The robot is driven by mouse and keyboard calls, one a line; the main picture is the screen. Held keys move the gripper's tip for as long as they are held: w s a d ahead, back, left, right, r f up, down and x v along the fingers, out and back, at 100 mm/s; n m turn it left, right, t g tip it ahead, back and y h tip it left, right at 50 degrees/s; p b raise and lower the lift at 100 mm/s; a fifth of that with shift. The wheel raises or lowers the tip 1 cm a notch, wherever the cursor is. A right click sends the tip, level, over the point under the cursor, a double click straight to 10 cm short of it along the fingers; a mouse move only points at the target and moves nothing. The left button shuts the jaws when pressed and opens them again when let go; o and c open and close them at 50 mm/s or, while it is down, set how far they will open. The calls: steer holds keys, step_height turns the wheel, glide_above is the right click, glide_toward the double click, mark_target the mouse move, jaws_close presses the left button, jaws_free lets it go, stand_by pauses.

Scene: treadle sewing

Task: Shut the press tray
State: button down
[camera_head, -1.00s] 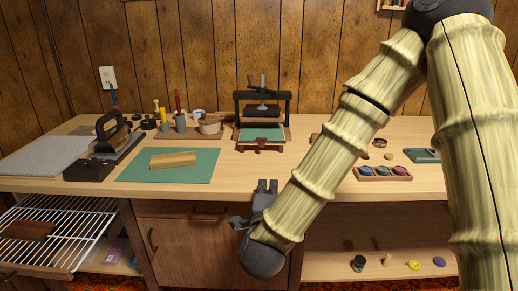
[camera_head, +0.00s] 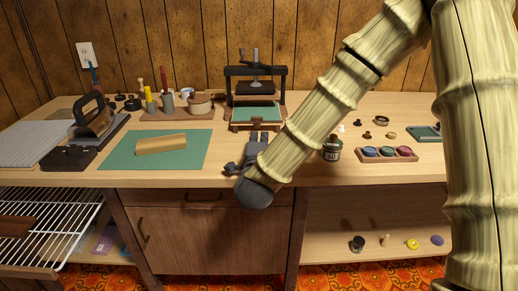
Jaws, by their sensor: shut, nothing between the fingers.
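The black press (camera_head: 255,72) stands at the back of the bench, left of my arm. Its press tray (camera_head: 240,127) sticks out at the front, with a wooden frame and a green pad (camera_head: 256,112) on it. My gripper (camera_head: 258,136) is just in front of the tray, fingers pointing toward it. The fingers look close together and hold nothing. I cannot tell whether they touch the tray's front edge. Part of the tray's right front is close to my arm.
A green mat (camera_head: 190,162) with a wooden piece lies left of my gripper. A dark jar (camera_head: 331,149) and a tray of coloured pots (camera_head: 387,154) stand to the right. A wooden tool holder (camera_head: 178,113) is left of the press. The bench's front edge (camera_head: 150,183) runs below.

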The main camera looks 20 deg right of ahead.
mark_target(261, 122)
steer(key=shift+b+x, duration=0.45)
steer(key=shift+x, duration=2.4)
steer(key=shift+d, duration=0.15)
